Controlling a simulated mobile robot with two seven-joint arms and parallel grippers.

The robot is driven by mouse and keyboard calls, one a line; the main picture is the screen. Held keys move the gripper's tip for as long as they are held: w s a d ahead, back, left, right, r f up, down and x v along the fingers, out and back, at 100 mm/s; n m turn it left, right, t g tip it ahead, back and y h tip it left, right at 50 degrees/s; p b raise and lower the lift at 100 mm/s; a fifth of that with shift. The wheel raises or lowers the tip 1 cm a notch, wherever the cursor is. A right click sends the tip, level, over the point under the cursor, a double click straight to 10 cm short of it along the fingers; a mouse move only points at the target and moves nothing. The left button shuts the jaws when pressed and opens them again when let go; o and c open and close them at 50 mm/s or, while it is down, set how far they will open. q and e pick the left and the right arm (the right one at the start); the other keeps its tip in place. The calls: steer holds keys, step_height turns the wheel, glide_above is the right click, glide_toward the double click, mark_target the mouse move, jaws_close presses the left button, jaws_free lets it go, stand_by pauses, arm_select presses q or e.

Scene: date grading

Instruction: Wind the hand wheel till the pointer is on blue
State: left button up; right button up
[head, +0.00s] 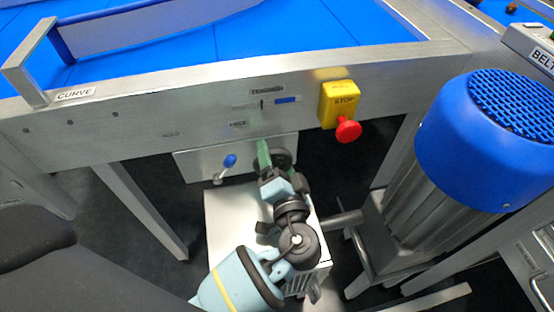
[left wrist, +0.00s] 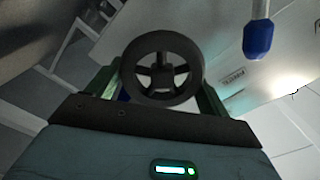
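The dark hand wheel (head: 286,157) is on the front panel below the belt frame, partly hidden by my left gripper. In the left wrist view the wheel (left wrist: 163,68) shows face on, with spokes and a hub. My left gripper (head: 278,163) is at the wheel, its green fingers apart, one on each side of the rim. I cannot tell whether they press on it. Above, a small dark pointer (head: 262,104) stands to the left of the blue mark (head: 286,100) on the frame, apart from it. My right gripper is not in view.
A lever with a blue knob (head: 229,160) sticks out left of the wheel; it also shows in the left wrist view (left wrist: 257,38). A yellow stop box with a red button (head: 348,130) is to the upper right. A large blue motor (head: 480,140) stands at the right.

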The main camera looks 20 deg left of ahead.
arm_select(q)
steer(key=c, duration=0.4)
steer(key=shift+c, duration=0.2)
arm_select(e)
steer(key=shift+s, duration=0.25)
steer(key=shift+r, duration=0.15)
